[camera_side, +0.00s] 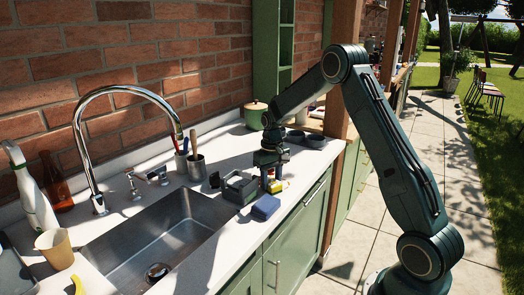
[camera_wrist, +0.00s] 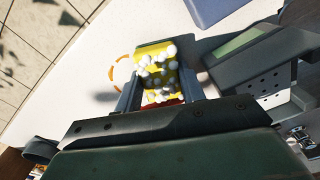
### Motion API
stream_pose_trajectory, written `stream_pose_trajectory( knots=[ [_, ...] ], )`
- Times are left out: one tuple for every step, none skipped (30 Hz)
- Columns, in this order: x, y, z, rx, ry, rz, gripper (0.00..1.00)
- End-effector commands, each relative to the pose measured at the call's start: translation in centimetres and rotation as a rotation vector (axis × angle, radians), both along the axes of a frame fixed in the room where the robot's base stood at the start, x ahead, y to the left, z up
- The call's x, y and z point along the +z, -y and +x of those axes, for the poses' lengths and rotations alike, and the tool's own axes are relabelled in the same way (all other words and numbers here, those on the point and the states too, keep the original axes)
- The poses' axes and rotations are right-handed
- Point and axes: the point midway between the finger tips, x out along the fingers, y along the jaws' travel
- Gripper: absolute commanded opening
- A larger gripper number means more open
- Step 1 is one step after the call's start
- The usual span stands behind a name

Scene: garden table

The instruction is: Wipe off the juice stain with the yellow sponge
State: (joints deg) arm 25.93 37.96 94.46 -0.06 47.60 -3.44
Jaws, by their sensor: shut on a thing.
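My gripper (camera_wrist: 160,82) is shut on the yellow sponge (camera_wrist: 150,50), which sits between the two fingers low over the white counter. White foam blobs cover much of the sponge's face. In the side view the sponge (camera_side: 279,186) shows as a small yellow patch below my gripper (camera_side: 272,178). The juice stain (camera_wrist: 117,79) is an orange ring on the counter, just left of the sponge in the wrist view and partly hidden by the sponge and a finger. I cannot tell whether the sponge touches the counter. The stain cannot be made out in the side view.
A grey-green device (camera_side: 238,188) stands close beside my gripper, with a blue block (camera_side: 265,207) in front. The steel sink (camera_side: 160,240) lies to the left, with a cup of utensils (camera_side: 196,168) behind. Bowls (camera_side: 314,141) stand beyond. The counter's front edge is near.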

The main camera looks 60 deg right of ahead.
Motion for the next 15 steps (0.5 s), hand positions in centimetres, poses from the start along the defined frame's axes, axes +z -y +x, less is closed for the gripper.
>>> stream_pose_trajectory(
  knots=[
    [-0.1,0.0,-0.6,-0.002,-0.005,0.002,0.10],
    [-0.2,0.3,-0.6,-0.002,-0.004,0.002,0.10],
    [0.0,0.7,-0.5,-0.002,-0.003,0.001,0.10],
    [-0.1,1.0,-0.5,-0.003,-0.004,0.002,0.10],
    [-0.1,1.3,-0.5,-0.004,-0.003,0.001,0.10],
    [-0.1,1.7,-0.5,-0.004,-0.003,0.000,0.10],
    [-0.1,1.9,-0.5,-0.004,-0.002,0.000,0.10],
    [-0.1,2.2,-0.5,-0.003,-0.002,0.000,0.10],
    [-0.1,2.6,-0.5,-0.003,-0.002,0.000,0.10],
    [-0.1,2.8,-0.5,-0.003,-0.002,0.000,0.10],
    [-0.1,3.2,-0.5,-0.004,-0.002,0.000,0.10],
    [-0.1,3.6,-0.5,-0.004,-0.002,0.000,0.10],
    [-0.1,3.8,-0.5,-0.004,-0.003,0.000,0.10],
    [-0.1,4.2,-0.5,-0.003,-0.002,0.000,0.10],
    [-0.1,4.6,-0.5,-0.003,-0.002,0.000,0.10]
  ],
)
